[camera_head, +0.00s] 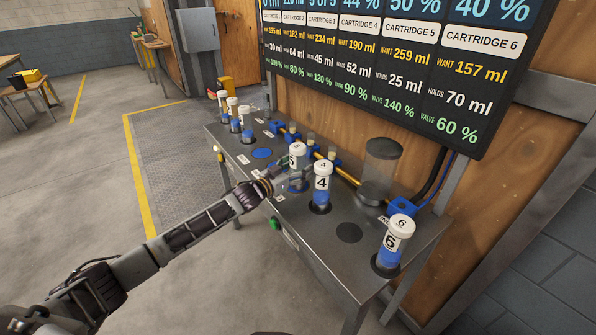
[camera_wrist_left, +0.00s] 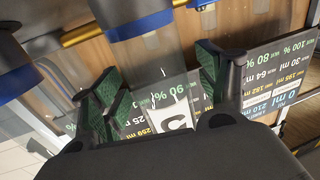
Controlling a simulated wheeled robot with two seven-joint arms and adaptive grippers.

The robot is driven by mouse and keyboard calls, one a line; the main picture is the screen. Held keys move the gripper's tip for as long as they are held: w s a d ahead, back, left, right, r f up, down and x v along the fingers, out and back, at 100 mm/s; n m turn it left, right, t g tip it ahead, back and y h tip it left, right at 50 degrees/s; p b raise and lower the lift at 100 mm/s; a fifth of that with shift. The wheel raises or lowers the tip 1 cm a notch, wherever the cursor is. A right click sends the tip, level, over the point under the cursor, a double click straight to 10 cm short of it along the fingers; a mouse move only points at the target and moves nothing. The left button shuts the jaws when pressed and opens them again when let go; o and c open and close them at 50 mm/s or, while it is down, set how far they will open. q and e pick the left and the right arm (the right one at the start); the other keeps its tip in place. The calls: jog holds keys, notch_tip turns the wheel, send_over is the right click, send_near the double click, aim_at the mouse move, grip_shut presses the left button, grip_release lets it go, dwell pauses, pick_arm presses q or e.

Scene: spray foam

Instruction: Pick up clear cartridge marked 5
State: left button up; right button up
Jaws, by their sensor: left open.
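The clear cartridge marked 5 (camera_wrist_left: 172,118) shows in the left wrist view, its white label between my finger pads. In the head view, a white-capped cartridge (camera_head: 297,151) stands at my left gripper (camera_head: 287,172), partly hidden by it; its number is hard to read there. In the left wrist view my left gripper (camera_wrist_left: 160,90) is open, with green-padded fingers on both sides of the cartridge. I cannot tell whether a pad touches it. My right gripper is not in view.
Cartridge 4 (camera_head: 321,190) stands close in front of the gripper. Cartridge 6 (camera_head: 394,243) is at the table's near right end. Several more cartridges (camera_head: 234,115) stand at the far left. A clear cylinder (camera_head: 380,165) and a blue-fitted pipe run along the back, below a screen (camera_head: 400,60).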

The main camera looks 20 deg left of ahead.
pick_arm(q)
jog(key=shift+w, duration=0.1)
dwell(0.4)
jog(key=shift+c, duration=0.3)
jog(key=c, duration=1.5)
jog(key=shift+r, duration=0.15)
jog(key=shift+c, duration=0.4)
